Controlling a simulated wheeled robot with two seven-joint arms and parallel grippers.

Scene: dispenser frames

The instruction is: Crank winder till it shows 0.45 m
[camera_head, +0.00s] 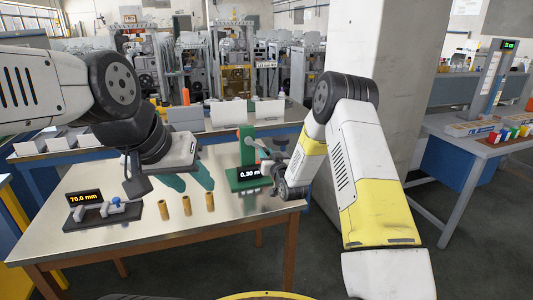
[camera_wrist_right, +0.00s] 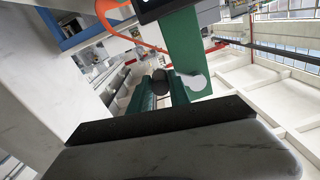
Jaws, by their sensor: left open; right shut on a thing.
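The green winder (camera_head: 246,148) stands at the right end of the metal table. Its display (camera_head: 250,173) reads about 0.30, with the right end hidden by my right gripper. My right gripper (camera_head: 272,172) is at the winder's right side, shut on what appears to be the crank handle, which is mostly hidden. In the right wrist view the green winder post (camera_wrist_right: 185,45) rises close ahead, with a dark round part beside it. My left gripper (camera_head: 138,180) is open and empty above the left half of the table, well apart from the winder.
A device with a 70.0 mm display (camera_head: 85,197) sits at the table's left. Several brass cylinders (camera_head: 187,205) stand near the front middle. Boxes (camera_head: 228,113) stand on a bench behind. A concrete pillar (camera_head: 373,60) rises behind my right arm. The table's front right is clear.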

